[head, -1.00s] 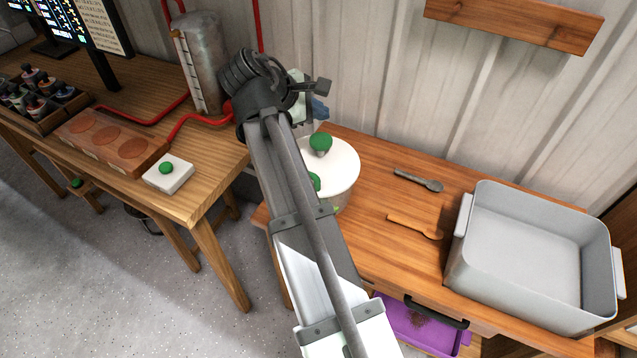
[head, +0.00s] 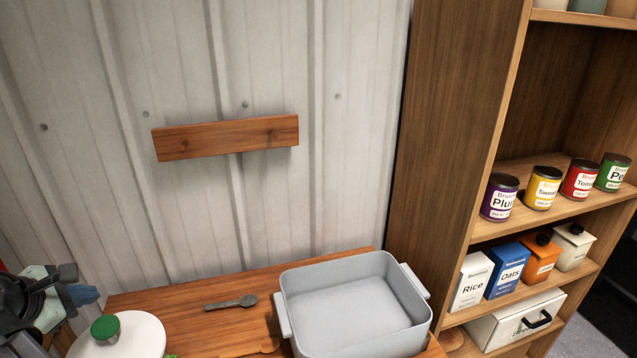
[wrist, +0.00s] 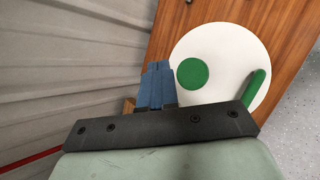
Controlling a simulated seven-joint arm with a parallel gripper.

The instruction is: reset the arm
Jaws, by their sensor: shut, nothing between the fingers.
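My gripper (wrist: 156,88) has blue fingers that are closed together with nothing between them. In the head view my gripper (head: 84,295) is at the lower left edge, left of and above the white round plate-like top (head: 146,336). In the wrist view the white round top (wrist: 228,45) lies beyond and to the right of the fingers. A green round piece (wrist: 192,73) is on it close to the fingertips, and a second green piece (wrist: 257,88) lies at its right side. The green piece (head: 105,328) also shows in the head view. I see no contact between fingers and pieces.
A grey bin (head: 355,300) stands on the wooden table (head: 190,292), right of a grey spoon (head: 231,303) and partly hidden wooden spoon (head: 256,346). A shelf (head: 455,130) with cans and boxes stands at right. A wooden board (head: 226,138) is on the wall.

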